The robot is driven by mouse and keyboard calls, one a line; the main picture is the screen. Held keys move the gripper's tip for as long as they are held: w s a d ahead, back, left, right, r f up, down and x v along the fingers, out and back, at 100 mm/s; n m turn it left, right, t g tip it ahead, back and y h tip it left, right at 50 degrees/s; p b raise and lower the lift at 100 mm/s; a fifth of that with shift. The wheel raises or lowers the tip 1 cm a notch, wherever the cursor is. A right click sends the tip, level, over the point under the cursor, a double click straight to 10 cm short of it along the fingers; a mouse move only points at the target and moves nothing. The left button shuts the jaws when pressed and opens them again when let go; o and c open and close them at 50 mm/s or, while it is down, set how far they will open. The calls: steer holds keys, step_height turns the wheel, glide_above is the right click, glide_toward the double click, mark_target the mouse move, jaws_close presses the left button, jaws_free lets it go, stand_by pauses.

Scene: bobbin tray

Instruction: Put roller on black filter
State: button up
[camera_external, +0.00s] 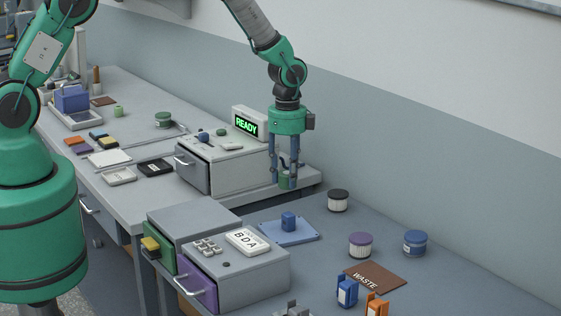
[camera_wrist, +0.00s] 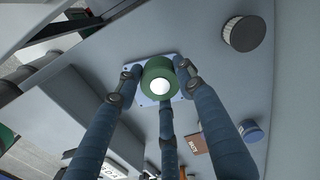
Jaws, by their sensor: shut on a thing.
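My gripper (camera_external: 285,183) points down, with its fingers closed around the green roller (camera_external: 284,177). In the wrist view the roller (camera_wrist: 158,78) is a green cylinder with a white round centre, held between the blue fingertips. In the external view it is partly hidden by the fingers, near the right end of the grey ledge by the READY machine; I cannot tell its exact height. The black filter (camera_external: 338,200), a black-topped pleated cylinder, stands upright on the grey table, to the right of my gripper and apart from it. It also shows at the wrist view's upper right (camera_wrist: 246,33).
A blue plate (camera_external: 297,238) with a blue block stands nearby. Purple (camera_external: 360,245) and blue-topped (camera_external: 415,242) filters stand to the right, near the brown WASTE mat (camera_external: 388,282). The READY machine (camera_external: 212,167) is to the left. The table around the black filter is clear.

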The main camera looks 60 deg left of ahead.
steer(key=shift+w, duration=0.15)
steer(key=p, duration=0.2)
glide_above(338, 193)
steer(key=shift+s+a+f, duration=0.2)
steer(key=shift+s+f, duration=0.05)
steer(key=shift+f, duration=0.4)
steer(key=shift+w, duration=0.25)
steer(key=shift+f, duration=1.8)
steer(key=shift+f, duration=0.15)
steer(key=o, duration=1.2)
